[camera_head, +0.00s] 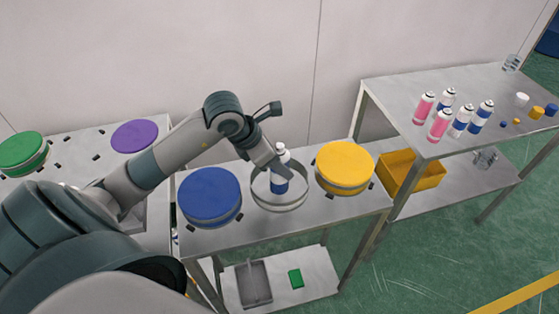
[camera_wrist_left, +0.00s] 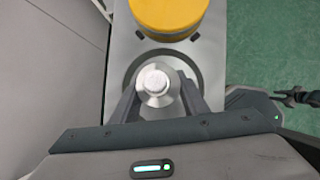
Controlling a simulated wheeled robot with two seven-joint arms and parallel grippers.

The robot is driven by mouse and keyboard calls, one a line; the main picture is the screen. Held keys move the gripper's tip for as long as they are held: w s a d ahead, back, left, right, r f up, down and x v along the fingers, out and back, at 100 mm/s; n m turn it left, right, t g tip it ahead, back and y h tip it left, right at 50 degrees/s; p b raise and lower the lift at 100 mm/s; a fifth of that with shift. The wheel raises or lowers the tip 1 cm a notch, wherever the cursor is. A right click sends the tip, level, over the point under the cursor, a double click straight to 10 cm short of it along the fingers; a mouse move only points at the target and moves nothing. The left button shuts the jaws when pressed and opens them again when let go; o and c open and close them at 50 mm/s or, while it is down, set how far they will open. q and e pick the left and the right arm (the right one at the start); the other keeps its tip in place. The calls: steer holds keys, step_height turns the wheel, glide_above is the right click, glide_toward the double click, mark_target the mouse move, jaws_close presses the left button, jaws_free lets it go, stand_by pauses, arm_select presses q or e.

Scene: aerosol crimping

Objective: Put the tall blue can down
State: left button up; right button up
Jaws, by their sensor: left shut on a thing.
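The tall blue can (camera_head: 279,184) has a white top and stands upright inside a round metal ring (camera_head: 292,207) on the middle table. My left gripper (camera_head: 278,168) is shut on the can's upper part. In the left wrist view the can's top (camera_wrist_left: 156,80) shows between the two fingers of my left gripper (camera_wrist_left: 158,100). The ring (camera_wrist_left: 196,70) shows around it there. I cannot tell whether the can's base touches the surface.
A blue round lid (camera_head: 209,193) is left of the ring and a yellow one (camera_head: 344,165) is right of it. Several pink and blue cans (camera_head: 440,122) stand on the right table (camera_head: 400,95). A yellow bin (camera_head: 412,177) sits on its lower shelf.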

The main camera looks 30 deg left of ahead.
arm_select(q)
steer(key=shift+f, duration=0.15)
arm_select(e)
steer(key=shift+f, duration=0.15)
arm_select(q)
steer(key=o, duration=1.3)
steer(key=shift+c, duration=0.2)
arm_select(e)
steer(key=shift+d, duration=0.2)
arm_select(q)
steer(key=b+v, duration=0.2)
steer(key=v, duration=1)
arm_select(e)
steer(key=shift+w+a+f+t, duration=0.15)
steer(key=shift+w+a+f, duration=0.2)
steer(key=shift+w+f, duration=0.15)
steer(key=shift+w+a+f+t, duration=0.15)
steer(key=shift+w+a+f, duration=0.2)
steer(key=shift+w, duration=0.25)
